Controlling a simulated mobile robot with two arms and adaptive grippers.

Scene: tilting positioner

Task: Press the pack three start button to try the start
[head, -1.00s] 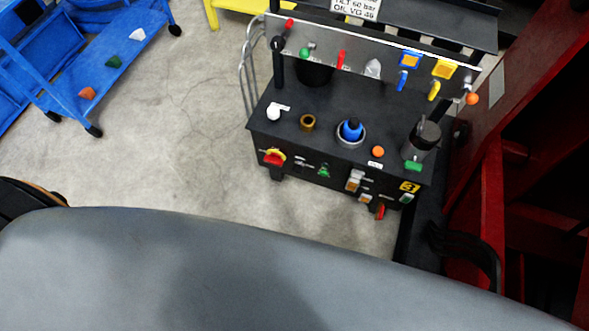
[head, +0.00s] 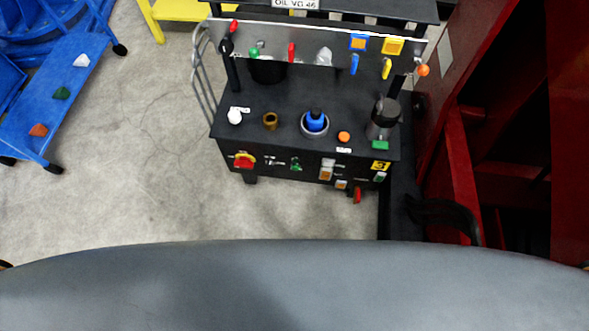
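A black hydraulic pack (head: 270,163) stands at the upper middle of the head view, with a yellow label (head: 380,165) that seems to read 3. Its front face carries a red and yellow rotary switch (head: 244,160), a green knob or button (head: 296,164), small white and orange switches (head: 326,171), a small green-and-white item (head: 380,177) under the label and a red handle (head: 357,195) below. The lettering is too small to read, so I cannot tell which one is the start button. Neither of my grippers is in view.
A blue cart (head: 62,80) with small coloured pieces stands at the left. A yellow frame (head: 185,10) is at the top. A red steel structure (head: 460,160) stands close on the pack's right. Concrete floor (head: 140,170) is clear in front and left.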

